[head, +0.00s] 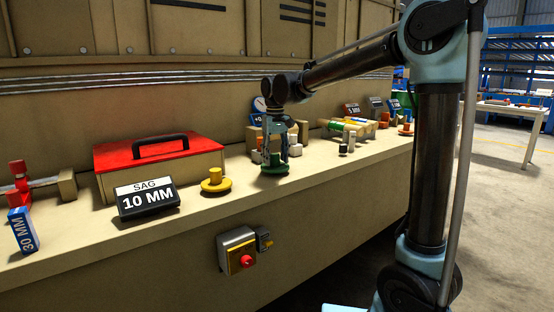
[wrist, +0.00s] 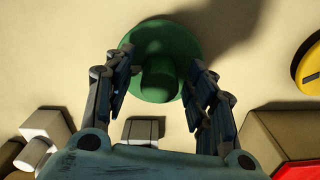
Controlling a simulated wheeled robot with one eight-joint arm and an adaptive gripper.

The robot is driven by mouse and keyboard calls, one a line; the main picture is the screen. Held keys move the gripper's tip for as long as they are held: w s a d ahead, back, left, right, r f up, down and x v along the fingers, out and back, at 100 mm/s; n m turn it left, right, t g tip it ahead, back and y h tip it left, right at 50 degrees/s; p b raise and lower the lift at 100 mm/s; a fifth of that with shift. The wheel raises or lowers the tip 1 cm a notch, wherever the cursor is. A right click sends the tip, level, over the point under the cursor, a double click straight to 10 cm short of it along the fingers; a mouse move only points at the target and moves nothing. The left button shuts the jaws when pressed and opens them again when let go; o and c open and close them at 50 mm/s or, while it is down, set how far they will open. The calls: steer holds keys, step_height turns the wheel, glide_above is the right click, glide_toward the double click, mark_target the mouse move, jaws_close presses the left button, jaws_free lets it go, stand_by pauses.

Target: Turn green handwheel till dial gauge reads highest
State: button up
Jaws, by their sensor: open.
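The green handwheel (head: 273,169) stands on the ledge, below my gripper (head: 278,148). In the wrist view the wheel (wrist: 183,38) is a round green disc with a raised green hub (wrist: 158,82). My gripper (wrist: 160,68) is open and points down, one finger on each side of the hub. A gap shows between the hub and the fingers; whether a finger touches the disc I cannot tell. A round white-faced gauge (head: 259,104) sits behind, partly hidden by my arm. Its needle is too small to read.
A yellow handwheel (head: 215,183) stands to the left. Further left are a "SAG 10 MM" sign (head: 147,198) and a red-lidded box (head: 158,168). More coloured parts and signs stand along the ledge to the right. A red-button box (head: 238,251) hangs on the front face.

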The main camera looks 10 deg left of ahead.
steer(key=shift+f, duration=0.2)
steer(key=c, duration=1.1)
steer(key=shift+o, duration=0.2)
steer(key=shift+d, duration=0.15)
steer(key=shift+n, duration=0.3)
steer(key=shift+w+n, duration=0.1)
steer(key=shift+n, duration=2.4)
